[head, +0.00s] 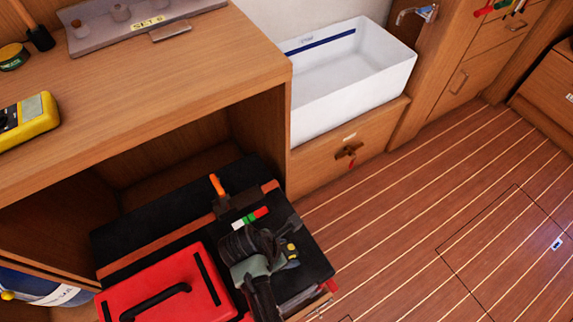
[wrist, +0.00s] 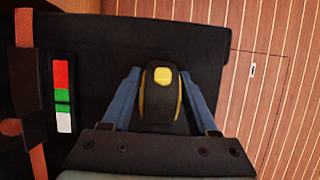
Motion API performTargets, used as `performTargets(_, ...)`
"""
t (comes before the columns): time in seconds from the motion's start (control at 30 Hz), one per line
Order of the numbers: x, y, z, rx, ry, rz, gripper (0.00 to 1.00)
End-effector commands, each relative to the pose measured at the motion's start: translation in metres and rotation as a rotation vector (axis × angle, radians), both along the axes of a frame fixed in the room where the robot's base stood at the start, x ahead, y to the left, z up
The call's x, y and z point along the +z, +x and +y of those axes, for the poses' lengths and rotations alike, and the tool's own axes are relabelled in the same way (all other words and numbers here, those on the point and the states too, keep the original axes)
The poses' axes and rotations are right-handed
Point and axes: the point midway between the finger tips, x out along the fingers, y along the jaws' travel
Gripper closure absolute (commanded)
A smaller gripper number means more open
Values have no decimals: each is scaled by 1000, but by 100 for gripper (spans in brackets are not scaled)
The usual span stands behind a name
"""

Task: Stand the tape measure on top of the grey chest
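The tape measure (wrist: 161,92) is a small black case with yellow patches. In the wrist view it sits between the two blue fingers of my gripper (wrist: 161,71), with narrow dark gaps seeming to show on both sides. In the head view its yellow part (head: 291,250) shows beside my gripper (head: 284,262), over the right end of a dark grey chest (head: 140,222) with orange straps. The chest's dark lid (wrist: 205,55) fills the background below it in the wrist view. My gripper partly hides the tape measure, and its contact with the lid is hard to see.
A red toolbox (head: 165,283) with a black handle is left of my gripper. A red, green and white label (wrist: 62,92) lies on the lid. The wooden counter (head: 190,75) overhangs the chest's back and holds a yellow meter (head: 30,120). Open floor (head: 420,210) is at right.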

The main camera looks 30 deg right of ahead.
Motion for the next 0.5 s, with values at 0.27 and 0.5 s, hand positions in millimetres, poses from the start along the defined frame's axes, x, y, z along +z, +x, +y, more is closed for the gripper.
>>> performTargets(0.27,0,0,0,0,0,0,30)
performTargets(0.5,19,0,4,3,0,-1,30)
